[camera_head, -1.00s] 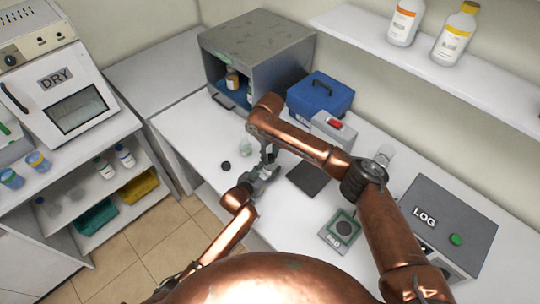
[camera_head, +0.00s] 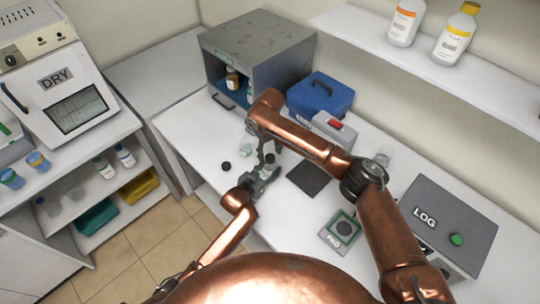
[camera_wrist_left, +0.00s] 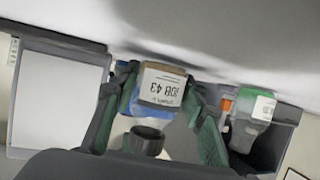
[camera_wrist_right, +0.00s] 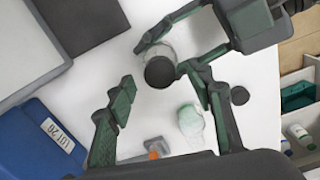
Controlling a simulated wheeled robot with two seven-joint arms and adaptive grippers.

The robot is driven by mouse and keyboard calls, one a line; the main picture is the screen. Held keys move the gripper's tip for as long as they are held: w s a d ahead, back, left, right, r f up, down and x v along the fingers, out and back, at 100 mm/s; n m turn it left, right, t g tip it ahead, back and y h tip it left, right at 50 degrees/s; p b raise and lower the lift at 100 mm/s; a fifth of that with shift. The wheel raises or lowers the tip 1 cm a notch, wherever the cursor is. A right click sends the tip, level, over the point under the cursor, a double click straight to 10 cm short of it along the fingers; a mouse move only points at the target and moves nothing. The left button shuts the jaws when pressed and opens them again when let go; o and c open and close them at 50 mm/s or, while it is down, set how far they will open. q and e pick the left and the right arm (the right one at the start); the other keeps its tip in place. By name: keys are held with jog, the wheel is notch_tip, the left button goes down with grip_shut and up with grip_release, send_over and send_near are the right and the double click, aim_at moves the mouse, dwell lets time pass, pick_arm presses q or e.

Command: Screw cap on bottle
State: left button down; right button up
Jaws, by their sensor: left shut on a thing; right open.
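Another clear bottle (camera_head: 245,149) and a loose black disc (camera_head: 226,166) are on the white table left of the grippers.

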pick_arm(q)
jog(key=shift+r, duration=0.1)
pick_arm(e)
notch_tip(320, 180, up, 10)
jog(key=shift+r, duration=0.2)
jog(key=shift+a, duration=0.1)
pick_arm(q)
jog(key=c, duration=1.1)
grip_release()
jog(key=shift+c, duration=0.2)
jog(key=v, duration=1.2)
